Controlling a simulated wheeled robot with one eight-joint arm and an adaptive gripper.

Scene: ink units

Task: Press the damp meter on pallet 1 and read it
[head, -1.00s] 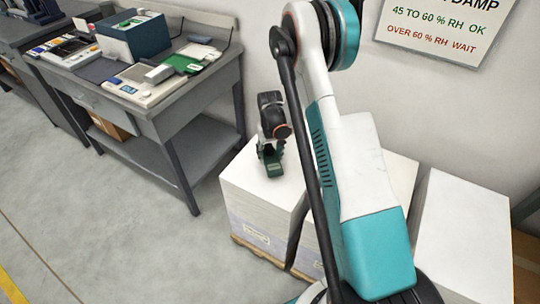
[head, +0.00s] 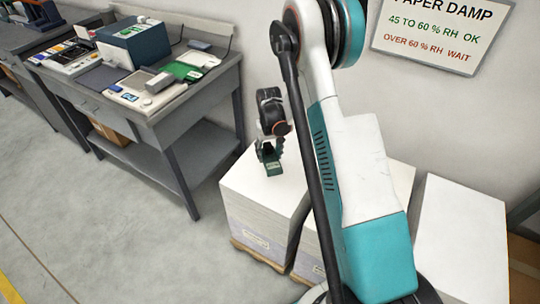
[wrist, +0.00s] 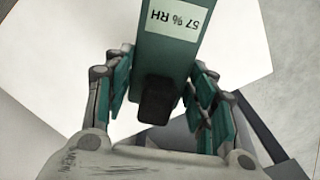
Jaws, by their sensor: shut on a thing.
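The damp meter (wrist: 168,55) is a dark green block with a black knob-like end, between my gripper's fingers in the wrist view. Its pale display reads 57 % RH, upside down there. My gripper (wrist: 160,100) is shut on it, with green-padded fingers on both sides. In the head view my gripper (head: 268,154) is over the left white paper stack (head: 240,185), and the meter (head: 273,168) appears at the stack's top surface. I cannot tell how firmly it touches. The stack stands on a wooden pallet (head: 258,258); its label is too small to read.
More white stacks (head: 460,230) stand to the right, partly behind my arm. A wall sign (head: 440,32) reads 45 to 60 % RH OK, over 60 % RH wait. A grey bench (head: 165,125) at left holds devices and boxes. The floor in front is clear.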

